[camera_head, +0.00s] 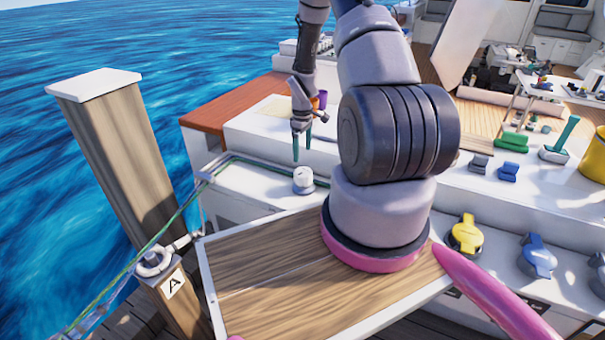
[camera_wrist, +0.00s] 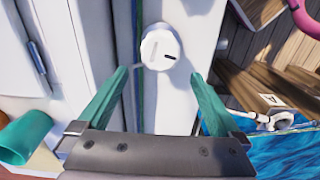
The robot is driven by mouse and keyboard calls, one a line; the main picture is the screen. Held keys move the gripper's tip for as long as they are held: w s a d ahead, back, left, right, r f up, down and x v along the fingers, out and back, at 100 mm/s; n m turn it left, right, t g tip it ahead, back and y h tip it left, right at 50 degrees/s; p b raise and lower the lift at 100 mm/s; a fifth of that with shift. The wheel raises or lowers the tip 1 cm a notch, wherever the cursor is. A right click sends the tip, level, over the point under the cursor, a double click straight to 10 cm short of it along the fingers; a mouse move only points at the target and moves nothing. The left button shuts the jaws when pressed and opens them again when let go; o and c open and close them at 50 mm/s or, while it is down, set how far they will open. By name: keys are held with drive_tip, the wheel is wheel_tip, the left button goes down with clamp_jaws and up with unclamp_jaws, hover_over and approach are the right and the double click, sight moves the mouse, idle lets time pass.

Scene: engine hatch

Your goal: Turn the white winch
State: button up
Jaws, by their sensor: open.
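The white winch (camera_head: 303,181) is a small round drum on the white boat deck, left of my arm in the head view. In the wrist view its round top (camera_wrist: 160,48) shows a short dark mark. My gripper (camera_head: 302,155) points down above the winch. Its two teal fingers are apart with nothing between them. In the wrist view my gripper (camera_wrist: 160,76) has one fingertip to each side of the winch's lower edge, and I see no contact. My arm hides part of the deck to the right.
A green rope (camera_head: 240,157) runs along the deck beside the winch to a wooden post (camera_head: 120,150). A yellow winch (camera_head: 465,236) and a blue winch (camera_head: 537,256) stand right of my arm. Cups (camera_head: 322,98) stand behind my gripper. A teal cup-like object (camera_wrist: 25,137) shows in the wrist view.

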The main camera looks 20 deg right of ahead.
sight(303, 171)
wheel_tip(303, 171, down, 11)
drive_tip(key=shift+r, duration=0.15)
idle(0.4)
drive_tip(key=c, duration=1.1)
drive_tip(key=shift+m, duration=0.4)
drive_tip(key=m, duration=0.3)
drive_tip(key=shift+d+m, duration=0.1)
drive_tip(key=shift+m, duration=0.2)
drive_tip(key=shift+d+m, duration=0.1)
drive_tip(key=shift+m, duration=1.8)
